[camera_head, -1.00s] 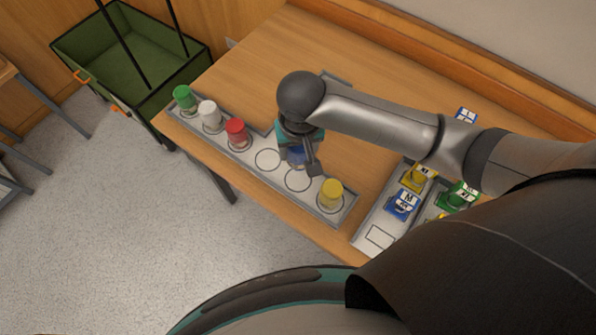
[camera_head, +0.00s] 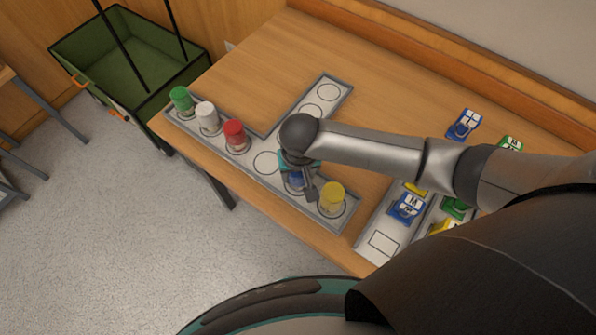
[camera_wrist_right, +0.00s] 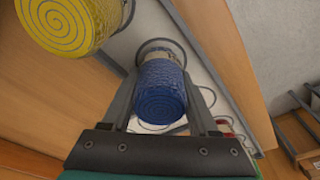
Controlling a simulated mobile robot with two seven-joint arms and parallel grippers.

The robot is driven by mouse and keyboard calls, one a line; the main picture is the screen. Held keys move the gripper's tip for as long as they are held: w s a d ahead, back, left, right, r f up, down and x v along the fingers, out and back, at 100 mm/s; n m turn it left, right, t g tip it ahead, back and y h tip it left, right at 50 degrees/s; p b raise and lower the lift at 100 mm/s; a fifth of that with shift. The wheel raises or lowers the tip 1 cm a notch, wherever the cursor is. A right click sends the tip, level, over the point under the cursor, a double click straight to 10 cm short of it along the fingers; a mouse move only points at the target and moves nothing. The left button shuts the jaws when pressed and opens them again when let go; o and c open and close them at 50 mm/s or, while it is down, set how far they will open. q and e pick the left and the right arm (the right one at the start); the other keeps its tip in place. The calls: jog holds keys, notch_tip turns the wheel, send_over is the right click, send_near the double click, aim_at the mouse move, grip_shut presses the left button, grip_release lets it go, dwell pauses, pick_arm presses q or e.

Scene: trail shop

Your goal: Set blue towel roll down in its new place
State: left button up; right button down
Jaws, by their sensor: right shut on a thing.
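The blue towel roll (camera_head: 294,184) is held in my right gripper (camera_head: 300,188) at the L-shaped grey tray (camera_head: 262,173), between an empty ring and the yellow roll (camera_head: 332,197). In the right wrist view the blue roll (camera_wrist_right: 162,92) stands between the two fingers, its spiral end facing the camera. Its far end is close to a ring on the tray; I cannot tell whether it touches. The yellow roll (camera_wrist_right: 68,22) is beside it. My gripper hides part of the blue roll in the head view. My left gripper is not in view.
Green (camera_head: 182,101), white (camera_head: 207,118) and red (camera_head: 234,135) rolls stand in the tray's left part. One ring (camera_head: 266,162) beside the blue roll and the rings (camera_head: 328,92) on the far arm are empty. A second tray (camera_head: 383,244) with toy-like cars is at right.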

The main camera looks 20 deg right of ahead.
jog(key=shift+f, duration=0.15)
jog(key=shift+c, duration=2.2)
grip_release()
jog(key=r+p, duration=0.1)
jog(key=r, duration=0.3)
jog(key=s+r+p, duration=0.1)
jog(key=r, duration=0.3)
jog(key=r+p, duration=0.1)
jog(key=r, duration=0.3)
jog(key=shift+s+a+r, duration=0.15)
jog(key=shift+s, duration=0.2)
